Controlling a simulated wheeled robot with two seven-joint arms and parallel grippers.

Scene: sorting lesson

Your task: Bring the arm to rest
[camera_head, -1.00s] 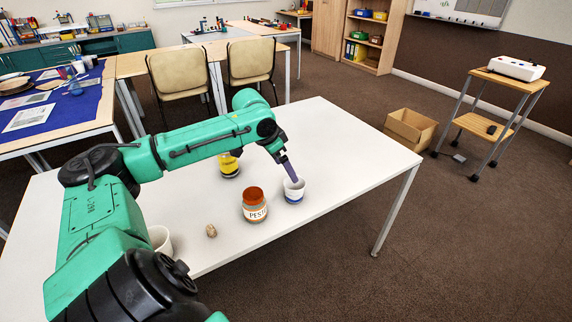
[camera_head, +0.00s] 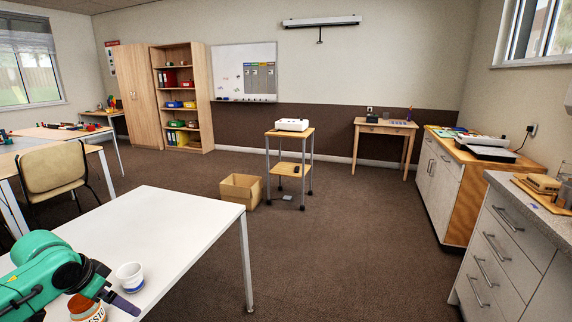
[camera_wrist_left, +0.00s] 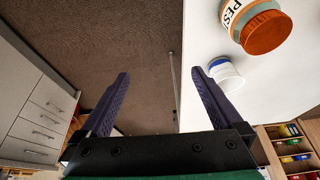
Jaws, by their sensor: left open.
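My left gripper (camera_head: 126,304) has purple fingers and hangs over the near edge of the white table, just on the near side of the cup. In the left wrist view the gripper (camera_wrist_left: 161,82) is open, with nothing between its fingers. The white cup with a blue band (camera_head: 130,277) stands upright on the table; in the left wrist view the cup (camera_wrist_left: 225,72) shows outside the jaws, past the right finger. My right gripper is not in view.
A pesto jar with an orange lid (camera_head: 86,308) stands beside the cup, partly cut off by the picture edge; the jar also shows in the left wrist view (camera_wrist_left: 264,32). A cardboard box (camera_head: 240,190) and a trolley (camera_head: 291,136) stand on the floor beyond the table (camera_head: 160,220). The floor to the right is clear.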

